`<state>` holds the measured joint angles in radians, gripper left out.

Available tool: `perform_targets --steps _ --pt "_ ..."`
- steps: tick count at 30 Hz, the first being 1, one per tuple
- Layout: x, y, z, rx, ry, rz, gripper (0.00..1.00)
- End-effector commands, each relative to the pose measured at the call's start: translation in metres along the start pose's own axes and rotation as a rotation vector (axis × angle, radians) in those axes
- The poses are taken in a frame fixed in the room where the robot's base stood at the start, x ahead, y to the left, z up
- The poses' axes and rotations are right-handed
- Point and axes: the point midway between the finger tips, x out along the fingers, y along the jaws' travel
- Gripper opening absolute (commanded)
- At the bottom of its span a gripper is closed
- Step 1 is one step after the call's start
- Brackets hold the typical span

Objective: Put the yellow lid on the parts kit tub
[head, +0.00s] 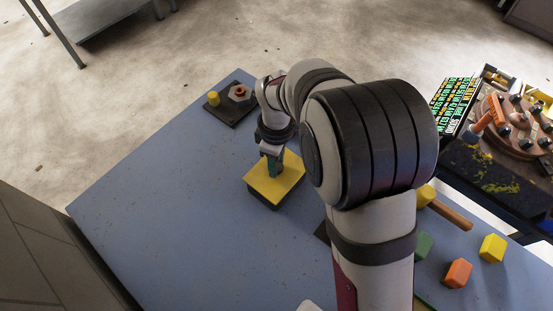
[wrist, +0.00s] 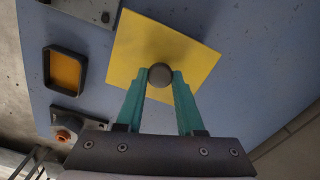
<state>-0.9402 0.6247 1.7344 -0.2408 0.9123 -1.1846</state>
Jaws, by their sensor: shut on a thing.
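The yellow lid (head: 267,184) is a flat square with a round grey knob (wrist: 160,75) at its middle. My gripper (head: 273,165) points down over the lid and is shut on the knob; its teal fingers show on both sides of the knob in the wrist view (wrist: 160,78). A dark band shows directly beneath the lid's near edges in the head view. I cannot tell whether it is a tub's wall or shadow, or whether the lid touches anything. No tub labelled as the parts kit can be made out.
A dark open tray (wrist: 52,88) with an orange-yellow inside stands left of the lid in the wrist view. A dark plate (head: 222,115) holds a yellow cylinder and a hex nut. Coloured blocks (head: 458,273) and a mallet (head: 448,212) lie at the right. The table's left is clear.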

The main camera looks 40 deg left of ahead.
Motion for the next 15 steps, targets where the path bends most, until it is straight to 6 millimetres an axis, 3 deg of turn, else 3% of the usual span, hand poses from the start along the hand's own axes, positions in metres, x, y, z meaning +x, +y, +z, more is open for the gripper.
perform_targets --steps 15 --pt "0.0076 -0.0001 0.0000 0.000 0.000 0.000 0.00"
